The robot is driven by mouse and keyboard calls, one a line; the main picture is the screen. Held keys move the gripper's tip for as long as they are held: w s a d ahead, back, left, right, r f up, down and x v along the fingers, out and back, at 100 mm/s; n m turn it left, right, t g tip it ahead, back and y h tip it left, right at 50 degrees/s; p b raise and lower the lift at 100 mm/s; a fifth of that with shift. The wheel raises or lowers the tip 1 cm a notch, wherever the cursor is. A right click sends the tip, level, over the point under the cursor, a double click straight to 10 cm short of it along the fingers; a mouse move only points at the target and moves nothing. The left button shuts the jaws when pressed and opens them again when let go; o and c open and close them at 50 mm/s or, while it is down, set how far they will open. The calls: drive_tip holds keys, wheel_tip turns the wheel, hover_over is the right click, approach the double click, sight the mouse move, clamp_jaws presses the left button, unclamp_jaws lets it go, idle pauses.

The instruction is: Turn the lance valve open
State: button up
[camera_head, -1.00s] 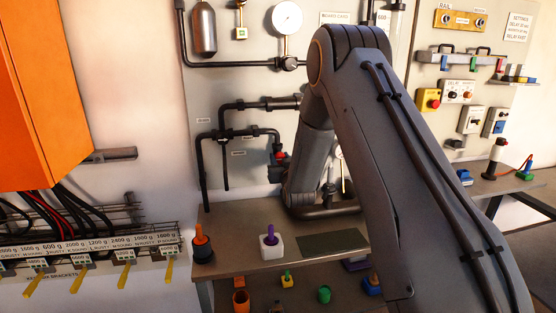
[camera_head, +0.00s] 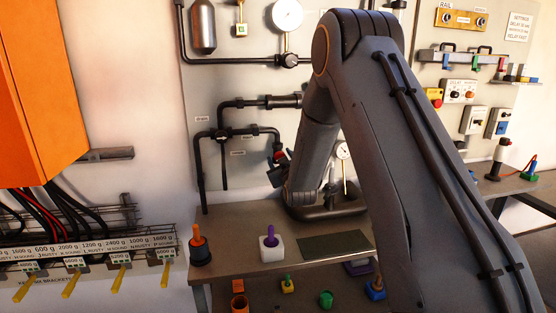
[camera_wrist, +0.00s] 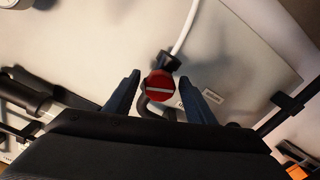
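In the wrist view a round red knob (camera_wrist: 159,86) with a white bar across its face sits on dark piping, with a white hose running up from a dark fitting beside it. I take this as the lance valve. My gripper (camera_wrist: 159,80) is open, with one dark blue finger on each side of the knob and a visible gap to each. I cannot tell whether the knob is between the fingertips or just beyond them. In the head view a small red part (camera_head: 279,155) shows by the pipe end, close to my gripper, which is partly hidden by my arm.
Dark pipes (camera_head: 228,132) and a pressure gauge (camera_head: 287,14) are fixed on the wall panel. Below, a bench (camera_head: 232,218) carries an orange-topped peg (camera_head: 197,240) and a white block with a purple peg (camera_head: 270,248). An orange cabinet (camera_head: 35,90) hangs at left.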

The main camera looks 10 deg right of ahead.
drive_tip(key=shift+s, duration=0.15)
drive_tip(key=s+b, duration=0.2)
drive_tip(key=s, duration=0.5)
drive_tip(key=shift+s, duration=0.25)
drive_tip(key=shift+s+f, duration=0.1)
